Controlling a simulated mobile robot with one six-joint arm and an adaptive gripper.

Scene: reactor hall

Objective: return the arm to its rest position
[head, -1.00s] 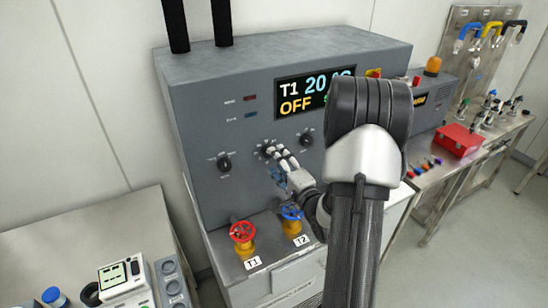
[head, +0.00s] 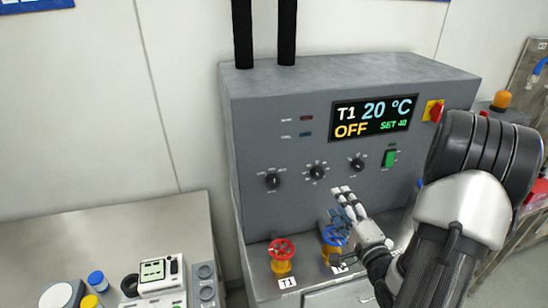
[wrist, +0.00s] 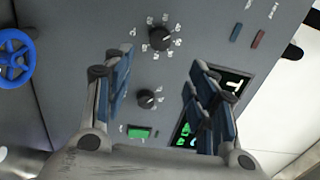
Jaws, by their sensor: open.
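My gripper (head: 348,200) is open and empty, in front of the lower part of the grey control cabinet (head: 300,225). It is below the row of black knobs and above the blue valve wheel (head: 335,236). In the wrist view my gripper (wrist: 160,90) has its two fingers spread wide, with the cabinet panel behind them. A knob (wrist: 148,98) shows between the fingers, and nothing is held. My arm comes in from the lower right and hides part of the cabinet's right side.
The display (head: 375,117) reads T1 20 °C, OFF, SET 40. A red valve wheel (head: 281,249) stands left of the blue one, near the gripper. A side bench (head: 150,225) at left carries a meter (head: 160,272) and bottles. A red box (head: 540,187) is at the right edge.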

